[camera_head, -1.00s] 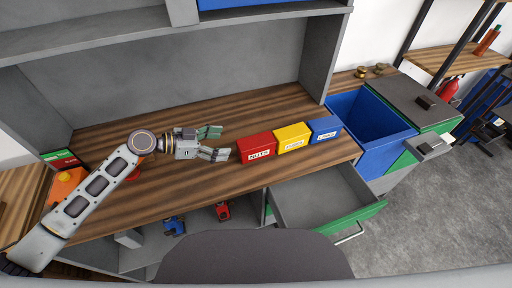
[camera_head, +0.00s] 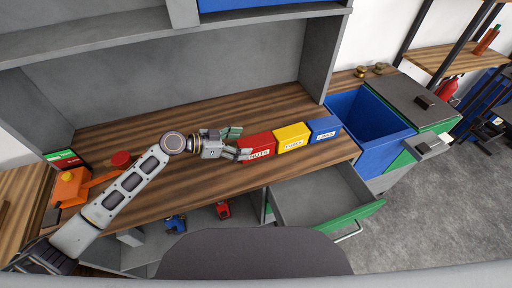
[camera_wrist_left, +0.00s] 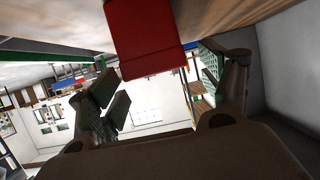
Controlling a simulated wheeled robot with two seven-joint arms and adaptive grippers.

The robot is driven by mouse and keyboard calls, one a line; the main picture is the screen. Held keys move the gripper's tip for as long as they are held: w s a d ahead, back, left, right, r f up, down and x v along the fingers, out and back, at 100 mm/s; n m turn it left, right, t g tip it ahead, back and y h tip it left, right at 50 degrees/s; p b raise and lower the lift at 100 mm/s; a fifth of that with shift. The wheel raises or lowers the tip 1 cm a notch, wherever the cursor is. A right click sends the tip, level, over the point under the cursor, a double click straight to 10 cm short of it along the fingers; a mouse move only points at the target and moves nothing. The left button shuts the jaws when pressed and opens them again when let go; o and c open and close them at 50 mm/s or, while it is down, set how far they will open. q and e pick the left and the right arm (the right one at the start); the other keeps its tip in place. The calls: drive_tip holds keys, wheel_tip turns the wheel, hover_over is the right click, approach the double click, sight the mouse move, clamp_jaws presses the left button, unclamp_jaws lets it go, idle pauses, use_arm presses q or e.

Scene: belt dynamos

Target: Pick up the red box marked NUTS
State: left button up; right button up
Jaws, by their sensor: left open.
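The red box marked NUTS (camera_head: 258,147) stands on the wooden worktop, at the left end of a row of three boxes. My left gripper (camera_head: 238,143) is open at the left end of the red box, with its fingertips at or very near that end. One finger partly covers the start of the label. In the left wrist view the red box (camera_wrist_left: 147,40) reaches in from the top, between the spread fingers of the gripper (camera_wrist_left: 165,88). I cannot tell whether the fingers touch it. My right gripper is not in view.
A yellow box (camera_head: 292,137) and a blue box (camera_head: 324,129) stand right of the red box. A blue bin (camera_head: 372,125) is at the worktop's right end. An open drawer (camera_head: 325,195) lies below the front edge. An orange object (camera_head: 68,187) is at far left.

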sight(253, 144)
use_arm(q)
drive_tip(key=shift+w+d+f, duration=0.1)
drive_tip(key=shift+d+f, duration=0.1)
drive_tip(key=shift+d, duration=0.15)
drive_tip(key=shift+w+d+f+p, duration=0.1)
drive_tip(key=shift+d+f+p, duration=0.05)
drive_tip(key=shift+d+p, duration=0.2)
drive_tip(key=shift+p+x, duration=0.3)
drive_tip(key=shift+x, duration=0.55)
drive_tip(key=shift+w+d+f, duration=0.2)
drive_tip(key=shift+d+f, duration=0.2)
drive_tip(key=shift+d, duration=0.15)
drive_tip(key=shift+d+f, duration=0.1)
drive_tip(key=shift+d, duration=0.1)
drive_tip(key=c, duration=1.4)
drive_tip(key=shift+w, duration=0.1)
drive_tip(key=shift+c, duration=0.2)
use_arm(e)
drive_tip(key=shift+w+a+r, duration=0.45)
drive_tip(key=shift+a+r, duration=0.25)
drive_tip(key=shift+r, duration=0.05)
